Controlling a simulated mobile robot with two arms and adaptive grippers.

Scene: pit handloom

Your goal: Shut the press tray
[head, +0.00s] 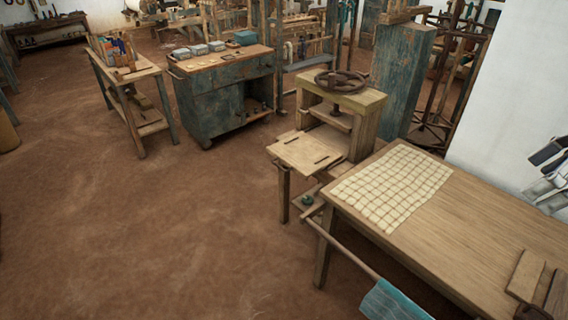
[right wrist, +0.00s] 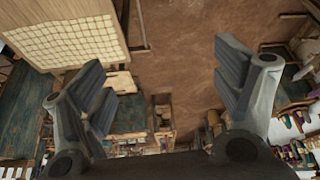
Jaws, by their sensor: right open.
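The wooden press (head: 368,112) stands left of the long table, with a dark handwheel (head: 341,81) on its top beam. Its press tray (head: 306,151) is a pale flat board that sticks out from the front of the press, pulled out towards the left. Nothing lies on it that I can make out, apart from small dark slots or handles. My right gripper (head: 549,172) is at the right edge of the head view, far from the tray and above the table. In the right wrist view its two fingers (right wrist: 163,72) are wide apart with nothing between them. My left gripper is not in view.
A long wooden table (head: 480,225) with a checked cloth (head: 392,185) stands right of the press. A rod with blue cloth (head: 392,302) runs along its near side. A blue cabinet (head: 222,95) stands behind left. The earth floor (head: 160,230) left of the press is clear.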

